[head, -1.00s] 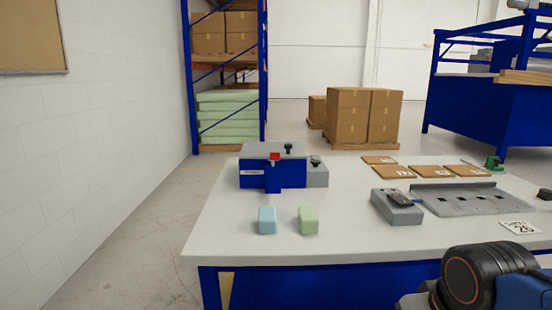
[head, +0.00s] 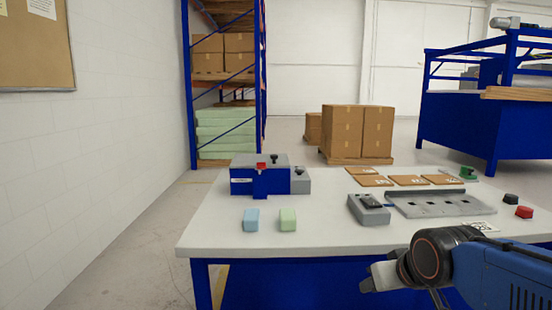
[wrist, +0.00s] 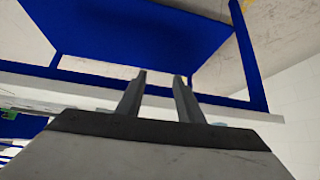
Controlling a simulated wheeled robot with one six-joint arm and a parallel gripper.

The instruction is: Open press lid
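The press (head: 258,182) is a blue box on the left part of the table. Its grey lid (head: 262,159) lies flat on top and looks closed, with a red piece (head: 261,165) at the front and a black knob (head: 274,157) behind. A light blue foam block (head: 251,220) and a light green foam block (head: 288,219) stand in front of it. My gripper shows in the wrist view (wrist: 161,77) with its two fingers apart and nothing between them. It is in front of the table, right of and well away from the press.
The table (head: 330,240) also holds a grey device (head: 369,211), a metal plate (head: 440,204), several brown sheets (head: 372,175) and a red button (head: 524,212). The tabletop in front of the press is clear apart from the foam blocks. A white wall (head: 110,110) stands at left.

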